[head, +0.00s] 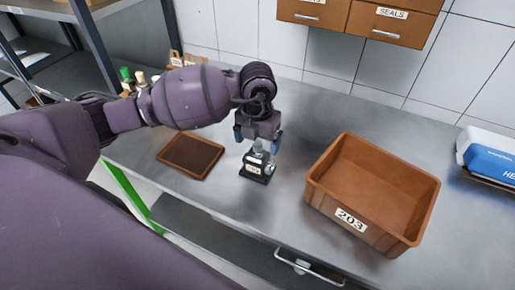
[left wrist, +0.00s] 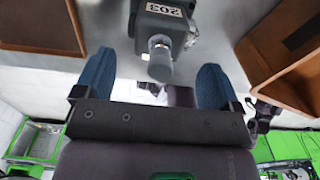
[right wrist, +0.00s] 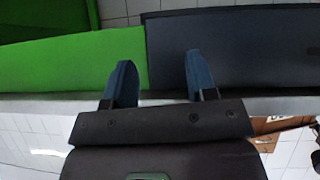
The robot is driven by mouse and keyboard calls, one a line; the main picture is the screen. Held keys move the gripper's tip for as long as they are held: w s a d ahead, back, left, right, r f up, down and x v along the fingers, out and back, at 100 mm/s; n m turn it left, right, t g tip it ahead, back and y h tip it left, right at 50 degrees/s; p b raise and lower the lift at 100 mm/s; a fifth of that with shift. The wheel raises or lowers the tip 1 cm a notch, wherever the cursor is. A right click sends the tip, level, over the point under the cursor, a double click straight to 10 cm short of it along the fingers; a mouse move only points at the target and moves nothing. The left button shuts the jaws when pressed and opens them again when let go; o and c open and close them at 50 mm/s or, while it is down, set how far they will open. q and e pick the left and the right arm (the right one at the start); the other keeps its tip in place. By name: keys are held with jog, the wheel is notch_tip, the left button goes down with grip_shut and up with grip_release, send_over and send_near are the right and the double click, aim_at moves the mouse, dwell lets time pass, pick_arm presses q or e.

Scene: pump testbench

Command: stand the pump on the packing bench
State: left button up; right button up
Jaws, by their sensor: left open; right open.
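The pump (head: 256,166), small and grey with a dark base and white labels, stands upright on the metal bench (head: 300,108). My left gripper (head: 258,139) points down over it, open, with its blue fingers on either side of the pump's top. In the left wrist view the pump's grey body (left wrist: 168,20) carries an inverted number label, and its round top lies between the open fingers (left wrist: 154,74). I cannot tell whether a finger touches it. My right gripper (right wrist: 158,62) is open and empty in its wrist view, and does not show in the head view.
An orange-brown bin (head: 421,214) labelled 203 stands right of the pump, empty. A shallow brown tray (head: 190,156) lies to its left. Bottles (head: 127,78) stand behind my left arm. A blue and white box (head: 490,158) is at far right. Drawers (head: 375,22) hang above.

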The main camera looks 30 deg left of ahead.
pick_arm(q)
notch_tip(320, 180, up, 6)
jog(key=shift+r, duration=0.95)
pick_arm(e)
jog(key=shift+w+a+r, duration=0.1)
jog(key=shift+w+r, duration=0.35)
jog(key=shift+w, duration=0.1)
jog(key=shift+s+f, duration=0.1)
